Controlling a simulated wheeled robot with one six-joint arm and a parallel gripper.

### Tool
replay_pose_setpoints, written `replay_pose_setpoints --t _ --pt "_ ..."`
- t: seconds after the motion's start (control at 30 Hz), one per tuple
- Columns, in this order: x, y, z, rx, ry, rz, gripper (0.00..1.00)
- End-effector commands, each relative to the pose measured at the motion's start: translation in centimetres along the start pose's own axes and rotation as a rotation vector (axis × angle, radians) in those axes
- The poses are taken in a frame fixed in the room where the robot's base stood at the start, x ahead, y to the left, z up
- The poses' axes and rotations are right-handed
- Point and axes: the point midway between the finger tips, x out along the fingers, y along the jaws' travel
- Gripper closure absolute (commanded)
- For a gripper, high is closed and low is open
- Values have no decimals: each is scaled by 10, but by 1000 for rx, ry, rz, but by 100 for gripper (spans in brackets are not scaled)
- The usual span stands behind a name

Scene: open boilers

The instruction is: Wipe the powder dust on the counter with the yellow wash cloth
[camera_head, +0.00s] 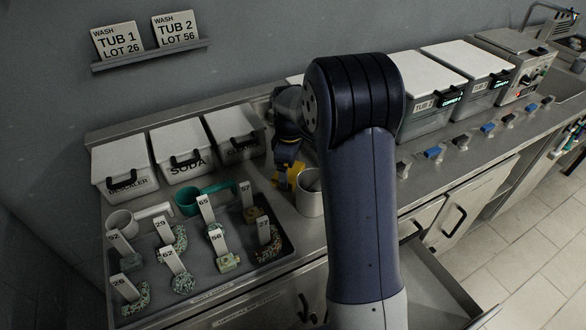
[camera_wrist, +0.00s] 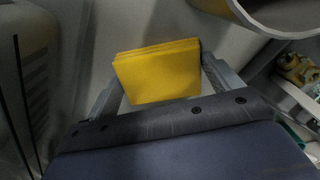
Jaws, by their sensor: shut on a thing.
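The yellow wash cloth (camera_wrist: 158,75) is a folded yellow block between the two fingers of my gripper (camera_wrist: 160,82) in the wrist view. My gripper is shut on it. In the head view, my gripper (camera_head: 285,180) is low over the counter (camera_head: 262,176), behind the tray and left of a metal pot. Part of the yellow cloth (camera_head: 293,172) shows there beside the gripper. I cannot tell whether the cloth touches the counter. No powder dust can be made out; my arm hides part of the counter.
A grey metal pot (camera_head: 309,197) stands just right of my gripper. A dark tray (camera_head: 272,262) with several numbered tagged pieces lies in front left. Lidded bins (camera_head: 185,158) line the wall.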

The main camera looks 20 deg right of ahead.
Motion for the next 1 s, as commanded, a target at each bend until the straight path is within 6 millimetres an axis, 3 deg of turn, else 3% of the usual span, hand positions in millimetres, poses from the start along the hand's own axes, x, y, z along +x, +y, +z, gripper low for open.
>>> replay_pose_setpoints --t 1.0 --pt "1 43 -44 0 3 1 47"
